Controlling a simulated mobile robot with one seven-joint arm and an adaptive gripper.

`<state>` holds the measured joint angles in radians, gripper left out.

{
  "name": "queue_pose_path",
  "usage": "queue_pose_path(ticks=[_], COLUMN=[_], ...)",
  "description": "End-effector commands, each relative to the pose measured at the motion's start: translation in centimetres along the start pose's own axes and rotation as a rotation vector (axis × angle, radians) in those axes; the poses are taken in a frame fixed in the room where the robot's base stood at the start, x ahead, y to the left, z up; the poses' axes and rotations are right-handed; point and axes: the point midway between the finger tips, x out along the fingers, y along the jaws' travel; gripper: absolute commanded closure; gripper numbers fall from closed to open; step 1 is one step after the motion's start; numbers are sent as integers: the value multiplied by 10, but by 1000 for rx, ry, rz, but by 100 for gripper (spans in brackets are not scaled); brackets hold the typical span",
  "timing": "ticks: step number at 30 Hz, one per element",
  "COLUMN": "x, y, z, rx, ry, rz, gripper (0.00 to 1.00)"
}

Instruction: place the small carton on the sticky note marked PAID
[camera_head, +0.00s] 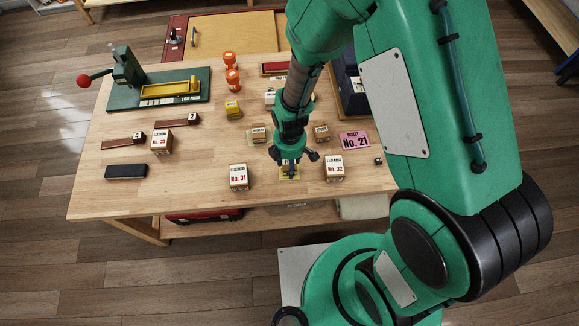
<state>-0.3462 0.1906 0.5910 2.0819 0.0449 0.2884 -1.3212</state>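My gripper (293,165) is over the front middle of the wooden table, with its dark fingers spread and nothing visible between them. A yellow sticky note (285,177) lies below it, partly hidden by the fingers; I cannot read its marking. Two smaller brown cartons stand behind, one left of my gripper (258,135) on or beside a pale note, and one to its right (321,132). Larger cartons marked No. 31 (238,178) and No. 32 (334,168) stand on either side of my gripper. A carton marked No. 33 (161,142) is farther left.
A green press (128,70) with a red knob stands back left. Two dark numbered bars (178,119) and a black block (126,171) lie left. Orange bottles (232,78) and a yellow block (233,108) are behind. A pink No. 21 ticket (355,140) lies right.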

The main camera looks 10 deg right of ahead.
Motion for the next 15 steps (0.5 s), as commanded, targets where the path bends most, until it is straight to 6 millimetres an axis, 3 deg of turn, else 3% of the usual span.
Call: queue_pose_path(ticks=[6, 15], x=[22, 24], y=[0, 1], z=[0, 0], rx=[0, 0], ry=[0, 0], rz=[-1, 1], gripper=[81, 81])
